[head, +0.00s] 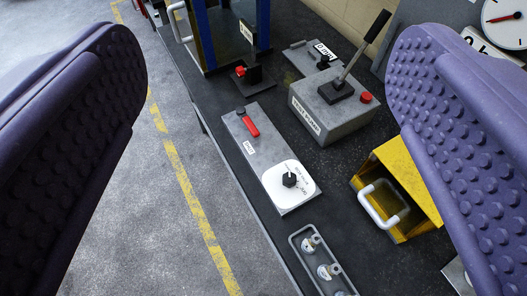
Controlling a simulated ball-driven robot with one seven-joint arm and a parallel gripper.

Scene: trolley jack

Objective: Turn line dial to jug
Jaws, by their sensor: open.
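The dial (289,180) is a black knob on a round-cornered white plate (275,194) with small markings around it. The lettering is too small to read, so I cannot tell which mark is the jug or where the knob points. The plate sits at the near end of a grey panel (236,135) lying on the dark bench. My gripper (265,130) is open and empty, its two purple studded fingers at the left and right sides of the picture. The dial lies between and beyond them, apart from both.
A red-handled lever (249,126) shares the grey panel. A grey box with a lever (333,108) stands behind, right. A yellow box with a white handle (407,190) stands right of the dial. A small tray with gauges (320,262) lies in front. Floor is clear at left.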

